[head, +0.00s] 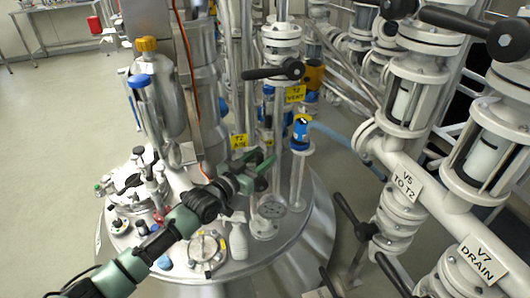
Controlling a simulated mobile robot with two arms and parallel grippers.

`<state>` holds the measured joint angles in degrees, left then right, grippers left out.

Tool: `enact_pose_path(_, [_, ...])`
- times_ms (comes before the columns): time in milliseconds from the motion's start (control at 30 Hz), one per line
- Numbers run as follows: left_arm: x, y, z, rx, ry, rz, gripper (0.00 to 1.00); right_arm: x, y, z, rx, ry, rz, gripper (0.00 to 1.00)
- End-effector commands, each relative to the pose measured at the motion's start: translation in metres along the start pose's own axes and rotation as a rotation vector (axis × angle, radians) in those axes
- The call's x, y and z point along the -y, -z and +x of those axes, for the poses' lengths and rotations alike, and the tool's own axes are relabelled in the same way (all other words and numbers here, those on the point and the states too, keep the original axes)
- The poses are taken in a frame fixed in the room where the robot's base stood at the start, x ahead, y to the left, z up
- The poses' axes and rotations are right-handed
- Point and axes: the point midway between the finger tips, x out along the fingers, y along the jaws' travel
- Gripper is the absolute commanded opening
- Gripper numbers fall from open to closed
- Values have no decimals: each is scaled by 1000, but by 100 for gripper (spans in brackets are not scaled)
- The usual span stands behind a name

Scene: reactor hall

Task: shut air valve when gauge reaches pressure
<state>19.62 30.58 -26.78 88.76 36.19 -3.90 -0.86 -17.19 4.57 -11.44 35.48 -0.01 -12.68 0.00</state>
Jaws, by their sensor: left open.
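A yellow tag reading T2 AIR (239,141) hangs on the piping above the round steel vessel lid (285,245). My left gripper (261,165), with green fingers, is open just below and right of this tag, in front of the pipes. The air valve's handle is not clear to me; the gripper may hide it. I cannot tell whether the fingers touch anything. My right gripper is not in view.
A yellow T2 VENT tag (295,93) and a black lever (273,71) are behind the gripper. A blue-topped fitting (301,131) stands to its right. A white spray bottle (238,236) is below. Thick V5 and V7 pipes crowd the right; open floor (45,130) lies left.

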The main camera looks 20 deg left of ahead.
Motion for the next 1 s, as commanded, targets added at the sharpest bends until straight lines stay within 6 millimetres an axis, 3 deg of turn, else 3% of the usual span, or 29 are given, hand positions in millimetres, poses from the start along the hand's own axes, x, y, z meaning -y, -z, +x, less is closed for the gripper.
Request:
enact_pose_path(200, [0,0,20,-1,1,-2,42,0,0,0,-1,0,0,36])
enact_pose_path(467, [0,1,22,-2,1,-2,42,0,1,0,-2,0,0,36])
enact_pose_path(633, [0,1,22,-2,1,-2,1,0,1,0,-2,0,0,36])
enact_pose_path(1000, [0,0,22,-2,1,-2,0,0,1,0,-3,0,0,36])
